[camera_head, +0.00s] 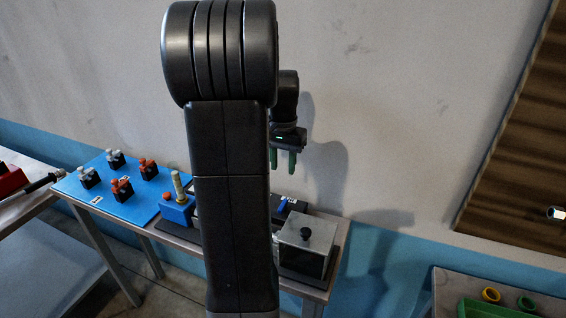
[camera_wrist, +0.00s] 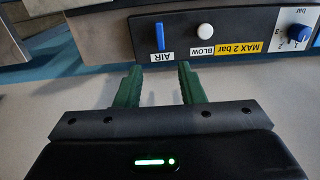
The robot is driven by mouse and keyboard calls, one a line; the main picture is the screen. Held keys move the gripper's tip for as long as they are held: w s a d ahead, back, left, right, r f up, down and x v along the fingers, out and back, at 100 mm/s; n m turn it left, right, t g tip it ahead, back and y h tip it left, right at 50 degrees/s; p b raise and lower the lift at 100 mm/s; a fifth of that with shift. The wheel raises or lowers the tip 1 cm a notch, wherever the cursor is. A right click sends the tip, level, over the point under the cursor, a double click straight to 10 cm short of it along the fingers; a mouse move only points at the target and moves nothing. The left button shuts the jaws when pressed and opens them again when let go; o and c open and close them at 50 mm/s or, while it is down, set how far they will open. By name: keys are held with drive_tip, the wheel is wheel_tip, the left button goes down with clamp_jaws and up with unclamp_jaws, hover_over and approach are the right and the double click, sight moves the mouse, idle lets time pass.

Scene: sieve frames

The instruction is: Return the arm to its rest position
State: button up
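My gripper (camera_head: 283,160) hangs above the bench, behind and to the right of my dark arm link in the head view. Its two green fingers point down and stand apart with nothing between them. In the wrist view my gripper (camera_wrist: 160,84) also shows open and empty. The fingertips there lie below a dark control panel (camera_wrist: 180,38) in the picture. My arm link hides the middle of the bench in the head view.
A bench (camera_head: 312,290) carries a blue board (camera_head: 107,187) with several clamps, a blue box (camera_head: 177,209) and a grey box with a black knob (camera_head: 306,248). The panel has a blue lever (camera_wrist: 159,37), white button (camera_wrist: 204,31) and blue knob (camera_wrist: 299,32). Another table (camera_head: 455,285) stands right.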

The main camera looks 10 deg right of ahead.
sight(283, 204)
drive_tip(key=shift+r, duration=0.15)
wheel_tip(283, 204, down, 14)
drive_tip(key=shift+p, duration=0.45)
idle(0.4)
drive_tip(key=shift+r, duration=0.15)
